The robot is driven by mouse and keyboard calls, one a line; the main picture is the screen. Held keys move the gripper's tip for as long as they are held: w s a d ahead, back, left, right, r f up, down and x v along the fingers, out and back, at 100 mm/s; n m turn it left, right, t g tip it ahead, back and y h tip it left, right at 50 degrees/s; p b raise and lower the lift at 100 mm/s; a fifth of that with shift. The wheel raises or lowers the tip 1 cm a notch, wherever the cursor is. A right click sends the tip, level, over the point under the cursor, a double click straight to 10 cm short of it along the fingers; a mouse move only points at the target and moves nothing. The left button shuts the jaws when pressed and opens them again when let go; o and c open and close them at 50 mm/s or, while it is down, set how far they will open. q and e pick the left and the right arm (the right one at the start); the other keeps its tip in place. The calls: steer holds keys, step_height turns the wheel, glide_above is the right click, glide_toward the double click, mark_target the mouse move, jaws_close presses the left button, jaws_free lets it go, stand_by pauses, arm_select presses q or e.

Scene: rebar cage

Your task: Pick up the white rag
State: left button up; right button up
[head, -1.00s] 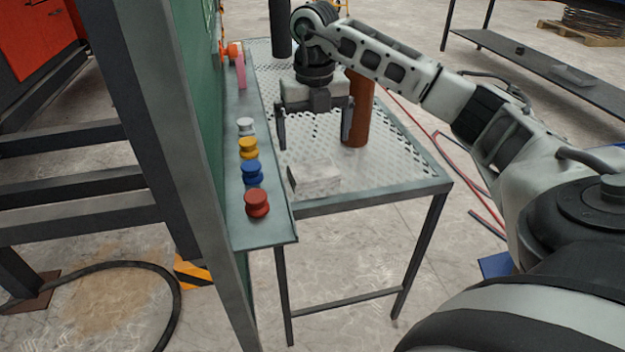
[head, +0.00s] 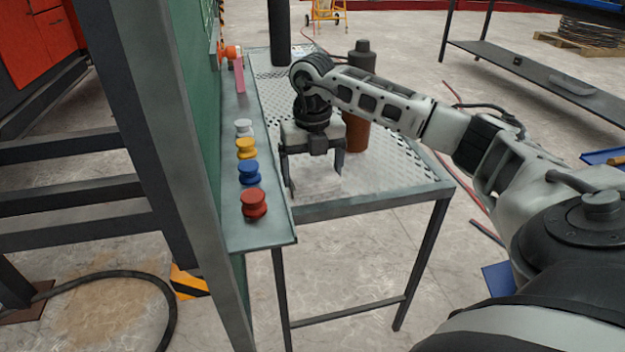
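The white rag (head: 316,184) lies folded on the perforated metal table (head: 385,185), close to its front edge. My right gripper (head: 314,176) is directly above the rag, pointing down, with its two fingers spread apart. The left finger comes down at the rag's left side and the right finger is near its right rear side. I cannot tell whether the fingertips touch the rag. The gripper partly hides the rag's rear part. My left gripper is not in view.
A narrow ledge left of the table holds white, yellow, blue and red spools (head: 254,204). A brown cylinder (head: 355,132) and a dark grey bottle (head: 362,56) stand behind my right gripper. A black post (head: 279,32) rises at the table's back. A dark shelf (head: 540,75) stands at the right.

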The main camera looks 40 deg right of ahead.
mark_target(312, 174)
steer(key=c, duration=0.3)
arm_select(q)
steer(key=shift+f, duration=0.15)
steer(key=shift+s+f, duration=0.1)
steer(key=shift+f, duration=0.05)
arm_select(e)
steer(key=shift+r, duration=0.15)
step_height(312, 174, up, 18)
steer(key=p, duration=0.6)
steer(key=o, duration=0.4)
steer(key=shift+c, duration=0.2)
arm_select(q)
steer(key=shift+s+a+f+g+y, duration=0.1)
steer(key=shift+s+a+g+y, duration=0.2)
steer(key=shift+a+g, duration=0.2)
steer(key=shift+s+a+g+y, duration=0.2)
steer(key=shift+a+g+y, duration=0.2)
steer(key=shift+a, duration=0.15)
arm_select(e)
steer(key=shift+c, duration=1.4)
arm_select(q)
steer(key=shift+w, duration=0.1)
